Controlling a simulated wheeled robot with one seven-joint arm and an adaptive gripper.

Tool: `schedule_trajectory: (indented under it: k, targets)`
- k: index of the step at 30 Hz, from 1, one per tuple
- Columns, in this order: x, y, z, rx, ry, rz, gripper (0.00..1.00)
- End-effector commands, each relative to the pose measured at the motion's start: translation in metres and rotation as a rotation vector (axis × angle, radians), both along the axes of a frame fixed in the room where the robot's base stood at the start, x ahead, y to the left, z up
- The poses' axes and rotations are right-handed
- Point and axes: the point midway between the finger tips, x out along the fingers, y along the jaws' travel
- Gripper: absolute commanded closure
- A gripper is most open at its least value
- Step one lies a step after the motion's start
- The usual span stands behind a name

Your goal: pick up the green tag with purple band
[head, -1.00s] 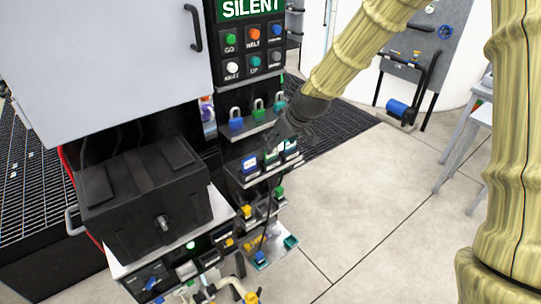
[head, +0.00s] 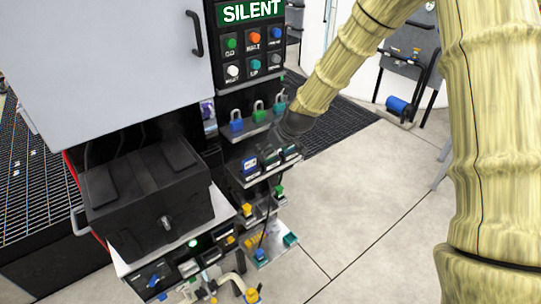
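My gripper (head: 272,150) is a dark shape at the end of my yellowish arm, just above the tag shelf (head: 262,178) in the head view. It is too small and dark to show whether its fingers are open or shut. Several small tags stand in dark holders on this shelf. A blue and white tag (head: 249,164) is at the left, and a dark teal one (head: 291,149) is at the right. The gripper covers much of the middle tag. I cannot make out a purple band on any tag.
Padlocks in blue (head: 236,121), green (head: 258,111) and teal stand on the shelf above. A button panel (head: 252,55) under a SILENT sign (head: 251,11) rises behind. A black box (head: 147,196) stands at left. Lower shelves hold small yellow, green and blue parts. Open floor (head: 370,190) lies right.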

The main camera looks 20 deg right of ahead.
Motion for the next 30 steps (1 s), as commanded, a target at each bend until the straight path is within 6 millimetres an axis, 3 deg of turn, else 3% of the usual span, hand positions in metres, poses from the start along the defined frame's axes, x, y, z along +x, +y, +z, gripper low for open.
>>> schedule_trajectory:
  k: [10, 18, 30]
  targets:
    - [0.0014, 0.0005, -0.0034, 0.0, 0.0, 0.0, 0.29]
    - [0.0013, 0.0004, -0.0032, 0.0, 0.0, 0.0, 0.74]
    - [0.0017, 0.0004, 0.0001, 0.0, -0.001, 0.0, 0.74]
